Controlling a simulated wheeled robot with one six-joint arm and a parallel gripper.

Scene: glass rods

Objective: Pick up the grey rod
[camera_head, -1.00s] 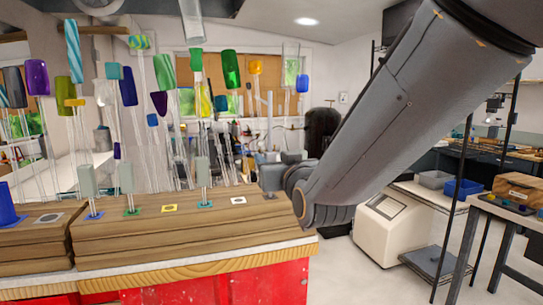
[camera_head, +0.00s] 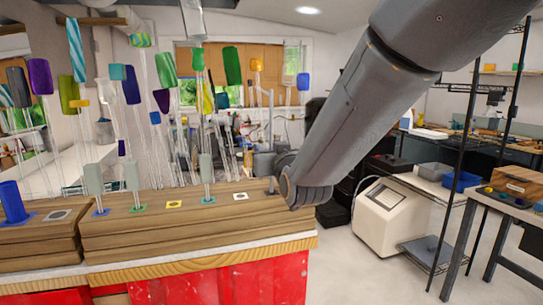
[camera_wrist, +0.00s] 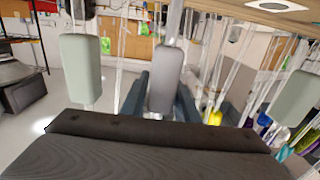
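The grey rod has a rounded grey grip block (camera_wrist: 166,80) in the middle of the wrist view. Its thin shaft runs up the picture from the block. My gripper (camera_wrist: 160,98) has dark blue-grey fingers on either side of this block. They look apart, with the block between them and a narrow gap at the left; firm contact is not visible. In the head view, the grey rod's block (camera_head: 264,164) shows at the right end of the wooden board, beside my wrist. My fingers are hard to make out there.
Pale green-grey rods stand nearby on the wooden board (camera_head: 165,236), one close by (camera_head: 206,168). In the wrist view, such blocks flank my gripper at left (camera_wrist: 81,70) and right (camera_wrist: 293,100). Coloured glass rods crowd the left. Open floor lies right of the red bench (camera_head: 220,285).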

